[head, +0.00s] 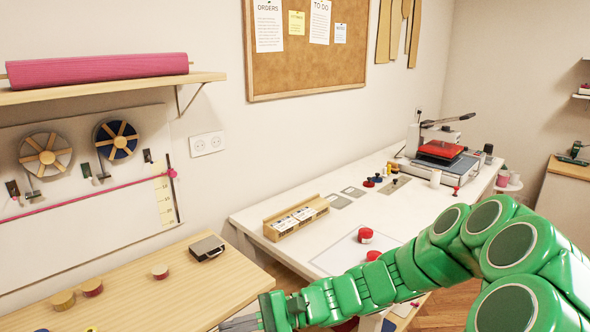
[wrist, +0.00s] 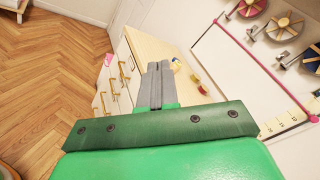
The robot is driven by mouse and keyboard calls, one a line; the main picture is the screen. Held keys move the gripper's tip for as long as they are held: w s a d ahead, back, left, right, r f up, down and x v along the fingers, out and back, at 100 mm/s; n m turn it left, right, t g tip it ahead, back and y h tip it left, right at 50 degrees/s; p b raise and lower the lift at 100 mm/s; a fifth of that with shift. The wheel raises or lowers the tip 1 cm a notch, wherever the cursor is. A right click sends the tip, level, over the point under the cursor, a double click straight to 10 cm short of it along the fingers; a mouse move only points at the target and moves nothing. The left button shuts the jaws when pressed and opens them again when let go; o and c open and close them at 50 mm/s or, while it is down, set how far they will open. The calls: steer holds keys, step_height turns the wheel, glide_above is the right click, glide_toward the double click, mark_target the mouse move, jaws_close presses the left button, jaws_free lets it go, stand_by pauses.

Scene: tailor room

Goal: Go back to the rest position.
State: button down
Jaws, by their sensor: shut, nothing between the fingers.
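My gripper (head: 243,324) is at the bottom edge of the head view, at the end of my green arm, beside the right end of the wooden table. In the wrist view my gripper (wrist: 156,86) has its two grey fingers lying together, shut, with nothing between them. The fingers overlap the wooden tabletop (wrist: 150,48) in that view. Whether they touch it cannot be told. In the head view the fingertips are partly cut off by the frame's lower edge.
The wooden table (head: 150,295) holds a dark metal box (head: 207,248) and several small spools. A white worktable (head: 290,255) with a red press (head: 440,150) stands behind my arm. A shelf (head: 110,88) hangs at left. Open wooden floor (wrist: 50,75) shows in the wrist view.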

steer(key=s+d+n+g+h, duration=0.1)
steer(key=s+d+n+h, duration=0.55)
steer(key=s, duration=0.65)
steer(key=s+d+r+t+h, duration=0.1)
steer(key=s+d+h, duration=0.3)
steer(key=d, duration=0.6)
steer(key=s+d+r+t+h, duration=0.1)
steer(key=s+d+t+h, duration=0.2)
steer(key=d+h, duration=0.3)
steer(key=d, duration=0.4)
steer(key=shift+s+r+m, duration=0.25)
steer(key=shift+s+m, duration=0.1)
steer(key=shift+s, duration=0.05)
